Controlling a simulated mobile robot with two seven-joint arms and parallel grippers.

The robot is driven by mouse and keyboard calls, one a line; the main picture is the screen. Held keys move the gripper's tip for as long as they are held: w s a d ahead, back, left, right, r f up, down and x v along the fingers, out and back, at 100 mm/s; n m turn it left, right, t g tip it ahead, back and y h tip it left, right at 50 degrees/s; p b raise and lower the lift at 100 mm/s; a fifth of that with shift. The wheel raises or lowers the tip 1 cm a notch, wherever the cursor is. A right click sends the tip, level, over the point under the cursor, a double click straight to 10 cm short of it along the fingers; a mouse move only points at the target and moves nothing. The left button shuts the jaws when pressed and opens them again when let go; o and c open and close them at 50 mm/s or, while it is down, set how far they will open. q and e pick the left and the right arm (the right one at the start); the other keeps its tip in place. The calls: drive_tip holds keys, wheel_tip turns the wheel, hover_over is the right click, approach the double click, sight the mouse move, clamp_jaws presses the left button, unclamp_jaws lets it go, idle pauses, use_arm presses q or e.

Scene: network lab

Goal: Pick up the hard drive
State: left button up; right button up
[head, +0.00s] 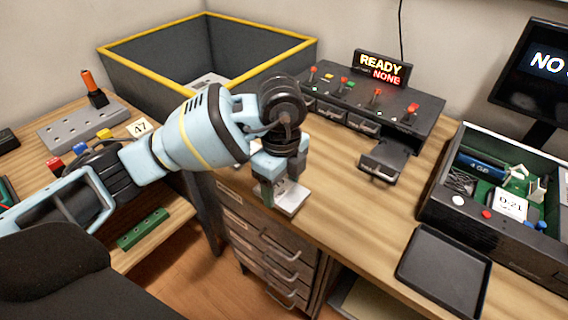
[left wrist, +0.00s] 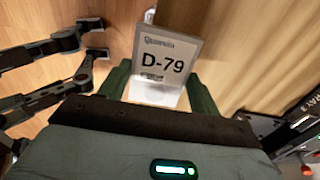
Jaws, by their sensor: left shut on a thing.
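The hard drive (head: 294,199) is a flat pale silver piece at the front edge of the wooden desk. In the left wrist view the drive (left wrist: 168,58) shows a label reading D-79. My left gripper (head: 279,190) points down over it, and its dark green fingers (left wrist: 160,90) are shut on the drive's two sides. The gripper hides part of the drive in the head view. I cannot tell whether the drive touches the desk or is just above it. My right gripper is not in view.
A black drive dock (head: 370,100) with a READY / NONE sign (head: 382,68) stands behind, one bay (head: 388,160) pulled out. A yellow-rimmed bin (head: 208,27) is at the back left. An open computer case (head: 440,205) and an empty black tray (head: 443,270) are at right.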

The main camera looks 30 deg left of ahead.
sight(278, 206)
use_arm(q)
drive_tip(key=s, duration=0.1)
drive_tip(key=s+d, duration=0.1)
drive_tip(key=s, duration=0.1)
drive_tip(key=s+d, duration=0.1)
drive_tip(key=s, duration=0.1)
drive_tip(key=shift+s+r, duration=0.25)
